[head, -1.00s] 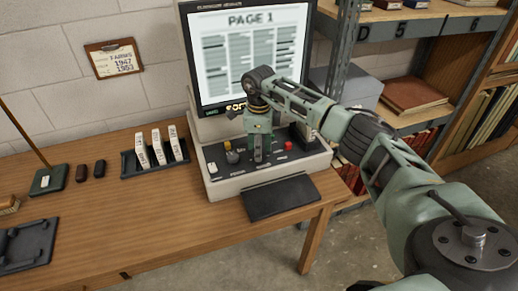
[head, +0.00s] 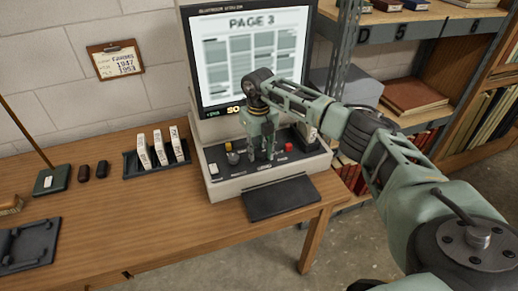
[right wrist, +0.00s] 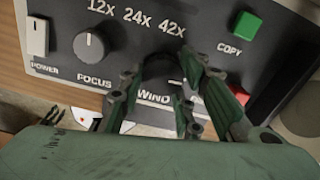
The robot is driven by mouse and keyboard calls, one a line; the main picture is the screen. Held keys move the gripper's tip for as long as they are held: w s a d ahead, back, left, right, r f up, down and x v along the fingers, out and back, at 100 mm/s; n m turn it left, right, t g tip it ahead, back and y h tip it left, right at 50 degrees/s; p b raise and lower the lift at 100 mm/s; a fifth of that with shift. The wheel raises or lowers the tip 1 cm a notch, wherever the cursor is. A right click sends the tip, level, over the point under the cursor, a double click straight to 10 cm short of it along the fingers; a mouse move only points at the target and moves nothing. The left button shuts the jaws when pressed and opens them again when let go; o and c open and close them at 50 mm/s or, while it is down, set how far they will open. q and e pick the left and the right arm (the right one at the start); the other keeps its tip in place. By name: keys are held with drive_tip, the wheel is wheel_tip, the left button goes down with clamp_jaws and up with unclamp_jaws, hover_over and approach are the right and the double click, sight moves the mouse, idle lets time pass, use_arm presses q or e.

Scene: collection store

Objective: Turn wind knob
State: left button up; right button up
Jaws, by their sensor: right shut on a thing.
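The microfilm reader (head: 262,180) stands on the wooden desk, and its screen (head: 251,57) reads "PAGE 3". My right gripper (head: 261,157) reaches down to the middle of its control panel. In the right wrist view, the fingers of my right gripper (right wrist: 163,82) are shut on the dark wind knob (right wrist: 161,68), one on each side, above the "WIND" label. The fingers hide part of the knob. In the head view the knob is hidden behind the gripper. My left gripper is not in view.
The focus knob (right wrist: 90,47) and white power switch (right wrist: 38,37) sit left of the wind knob. A green copy button (right wrist: 246,25) is to its right. A dark rack of white boxes (head: 158,165) stands left of the reader. Metal shelving (head: 345,45) is close on the right.

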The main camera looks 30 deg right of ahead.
sight(257, 152)
drive_tip(key=m, duration=0.3)
drive_tip(key=m+p, duration=0.1)
drive_tip(key=m, duration=0.1)
drive_tip(key=shift+a+f+m, duration=0.2)
drive_tip(key=shift+m, duration=0.2)
idle(0.4)
drive_tip(key=o, duration=1.1)
drive_tip(key=shift+w+r, duration=0.1)
drive_tip(key=shift+r, duration=0.1)
drive_tip(key=shift+d+r, duration=0.1)
drive_tip(key=shift+r, duration=0.15)
wheel_tip(257, 152, up, 11)
drive_tip(key=shift+r, duration=0.2)
